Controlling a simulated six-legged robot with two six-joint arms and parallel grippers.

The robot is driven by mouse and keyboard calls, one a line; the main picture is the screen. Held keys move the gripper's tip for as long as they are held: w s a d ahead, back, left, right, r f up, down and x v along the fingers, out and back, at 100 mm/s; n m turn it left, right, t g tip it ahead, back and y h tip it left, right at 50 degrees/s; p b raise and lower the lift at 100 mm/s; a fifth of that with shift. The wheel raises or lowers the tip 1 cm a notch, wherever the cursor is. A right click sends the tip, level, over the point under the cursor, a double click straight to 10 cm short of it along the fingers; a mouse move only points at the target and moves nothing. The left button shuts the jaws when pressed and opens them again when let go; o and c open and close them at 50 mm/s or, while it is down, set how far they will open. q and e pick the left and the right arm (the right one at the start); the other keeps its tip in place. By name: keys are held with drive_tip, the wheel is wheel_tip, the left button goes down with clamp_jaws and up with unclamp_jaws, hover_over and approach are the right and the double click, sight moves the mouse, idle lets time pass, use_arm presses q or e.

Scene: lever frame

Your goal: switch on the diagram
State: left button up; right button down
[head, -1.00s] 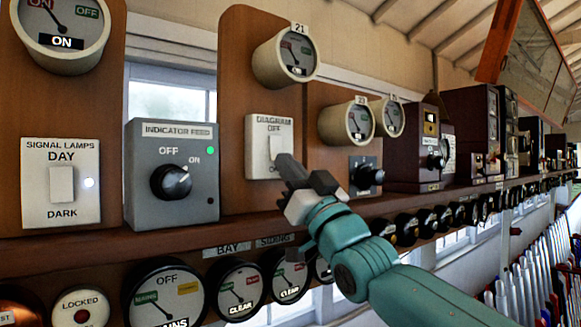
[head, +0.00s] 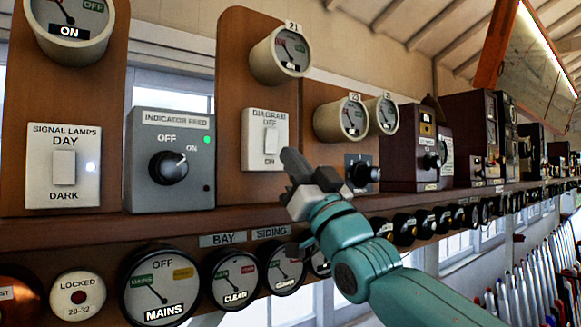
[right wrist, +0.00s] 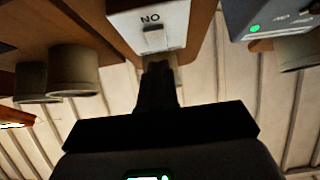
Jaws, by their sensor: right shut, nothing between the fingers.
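The diagram switch (head: 256,138) is a white plate marked DIAGRAM, OFF above and ON below, with a white rocker (head: 270,140). It stands on a brown board. My right gripper (head: 287,158) is shut and empty, its tips in front of the plate's lower right edge; I cannot tell whether they touch. In the right wrist view the picture is upside down: the shut fingers (right wrist: 157,80) point at the rocker (right wrist: 154,39), below the ON lettering. The diagram board (head: 535,65) hangs at upper right with a bright strip of light along its top edge. My left gripper is not in view.
The grey indicator feed box (head: 140,185) with its knob and green light stands left of the switch. The signal lamps switch (head: 45,175) is further left. Round dials (head: 278,55) sit above the switch. A shelf edge (head: 100,232) runs below, with more dials under it.

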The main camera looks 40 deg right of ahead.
drive_tip(key=w+f+b+v, duration=0.1)
drive_tip(key=b+v, duration=0.5)
drive_tip(key=v, duration=0.4)
drive_tip(key=shift+w+f, duration=0.2)
drive_tip(key=shift+w+d, duration=0.1)
